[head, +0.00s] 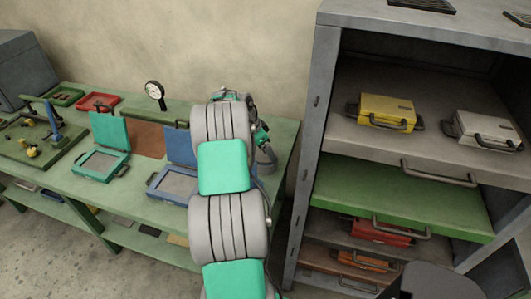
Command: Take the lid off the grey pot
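No grey pot and no lid can be made out in the head view. My arm, with grey and green links, reaches up the middle of the picture over the right part of the green bench (282,135).
On the bench are a teal case (101,165), a blue case (178,184), a dial gauge (155,92), a red tray (98,102) and a fixture board (25,145). A grey cabinet (306,150) at right holds a yellow case (387,111) and a white case (487,132).

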